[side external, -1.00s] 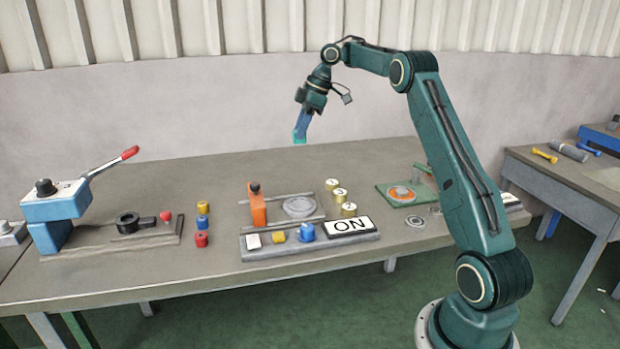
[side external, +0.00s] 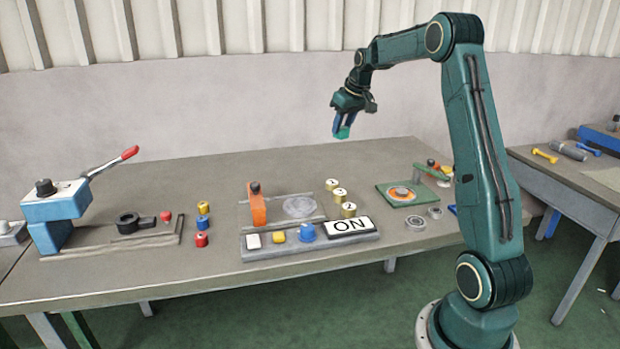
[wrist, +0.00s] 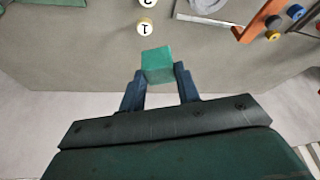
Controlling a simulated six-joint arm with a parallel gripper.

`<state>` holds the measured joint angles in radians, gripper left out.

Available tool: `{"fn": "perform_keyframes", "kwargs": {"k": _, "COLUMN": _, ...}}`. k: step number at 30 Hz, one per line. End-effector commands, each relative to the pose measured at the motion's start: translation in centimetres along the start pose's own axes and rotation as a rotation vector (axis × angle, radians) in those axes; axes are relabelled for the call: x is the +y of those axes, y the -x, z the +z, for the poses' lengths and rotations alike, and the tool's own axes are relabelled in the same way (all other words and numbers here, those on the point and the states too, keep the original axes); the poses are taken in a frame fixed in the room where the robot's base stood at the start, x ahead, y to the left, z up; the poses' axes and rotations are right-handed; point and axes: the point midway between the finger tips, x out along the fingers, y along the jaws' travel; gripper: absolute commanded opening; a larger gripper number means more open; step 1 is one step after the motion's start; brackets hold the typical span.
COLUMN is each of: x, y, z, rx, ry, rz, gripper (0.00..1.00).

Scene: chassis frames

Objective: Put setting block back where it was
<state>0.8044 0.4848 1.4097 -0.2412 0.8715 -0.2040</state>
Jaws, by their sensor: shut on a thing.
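The setting block is a small teal-green cube (wrist: 157,66), held between the blue fingers of my gripper (wrist: 160,82) in the wrist view. In the side view my gripper (side external: 343,127) is up in the air above the back part of the bench, pointing down, with the green block (side external: 343,132) at its fingertips. My gripper is shut on the block, and the block is clear of the bench top. The block's former place is not marked in a way I can make out.
The back middle of the bench is clear.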

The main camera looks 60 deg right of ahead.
Motion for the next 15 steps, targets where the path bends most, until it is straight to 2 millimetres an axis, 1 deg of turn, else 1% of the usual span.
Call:
{"fn": "perform_keyframes", "kwargs": {"k": 1, "x": 1.3, "y": 0.2, "z": 1.1, "rx": 0.0, "ry": -0.068, "rz": 0.028, "gripper": 0.0}}
{"fn": "perform_keyframes", "kwargs": {"k": 3, "x": 2.9, "y": 0.5, "z": 2.5, "rx": 0.0, "ry": -0.153, "rz": 0.064, "gripper": 0.0}}
{"fn": "perform_keyframes", "kwargs": {"k": 6, "x": 4.6, "y": 0.8, "z": 4.4, "rx": 0.0, "ry": -0.249, "rz": 0.103, "gripper": 0.0}}
{"fn": "perform_keyframes", "kwargs": {"k": 10, "x": 6.0, "y": 1.1, "z": 6.1, "rx": 0.0, "ry": -0.329, "rz": 0.136, "gripper": 0.0}}
{"fn": "perform_keyframes", "kwargs": {"k": 15, "x": 6.8, "y": 1.3, "z": 7.0, "rx": 0.001, "ry": -0.369, "rz": 0.152, "gripper": 0.0}}
